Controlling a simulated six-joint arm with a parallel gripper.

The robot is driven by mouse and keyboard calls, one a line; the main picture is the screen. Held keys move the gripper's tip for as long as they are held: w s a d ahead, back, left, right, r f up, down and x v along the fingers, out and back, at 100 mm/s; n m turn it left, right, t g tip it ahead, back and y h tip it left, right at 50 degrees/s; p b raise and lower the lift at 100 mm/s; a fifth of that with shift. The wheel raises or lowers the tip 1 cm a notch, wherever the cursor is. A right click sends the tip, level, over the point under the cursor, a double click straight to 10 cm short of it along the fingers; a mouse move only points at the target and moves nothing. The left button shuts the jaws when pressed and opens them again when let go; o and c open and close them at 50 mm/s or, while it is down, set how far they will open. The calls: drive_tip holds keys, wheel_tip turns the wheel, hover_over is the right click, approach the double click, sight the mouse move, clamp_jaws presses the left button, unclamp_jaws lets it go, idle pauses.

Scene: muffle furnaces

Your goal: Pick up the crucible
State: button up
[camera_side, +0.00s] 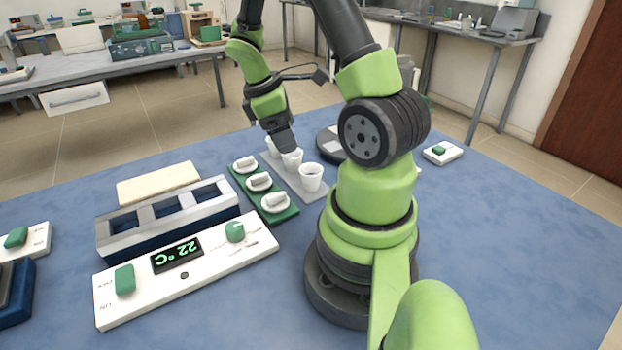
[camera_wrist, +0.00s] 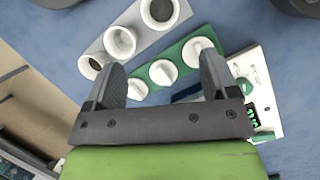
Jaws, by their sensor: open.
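Several things stand in a row: three white crucibles on a grey tray (camera_side: 316,196). The near crucible (camera_side: 311,178), middle crucible (camera_side: 292,159) and far crucible (camera_side: 273,148) also show in the wrist view: dark contents in one end crucible (camera_wrist: 159,13), a pale inside in the middle one (camera_wrist: 120,42), brownish contents in the other end one (camera_wrist: 92,66). My gripper (camera_side: 284,146) is over the tray's far part; whether it touches a crucible is unclear. In the wrist view my gripper (camera_wrist: 161,64) is open, its left finger overlapping the crucible row, with nothing held.
A green tray (camera_side: 287,217) with three white lids (camera_side: 275,202) lies left of the crucibles. A dark round device (camera_side: 330,145) is right of the crucibles.

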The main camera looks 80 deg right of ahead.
approach(311, 174)
drive_tip(key=shift+s+a+f+n+g, duration=0.1)
drive_tip(key=shift+s+f+n+g, duration=0.15)
drive_tip(key=shift+f, duration=0.35)
drive_tip(key=shift+s+a+f+n+g, duration=0.15)
drive_tip(key=shift+s+f, duration=0.1)
drive_tip(key=shift+f, duration=0.3)
drive_tip(key=shift+a+x, duration=0.15)
drive_tip(key=shift+x, duration=1.4)
drive_tip(key=shift+a+x, duration=0.15)
drive_tip(key=shift+x, duration=1.4)
drive_tip(key=c, duration=1)
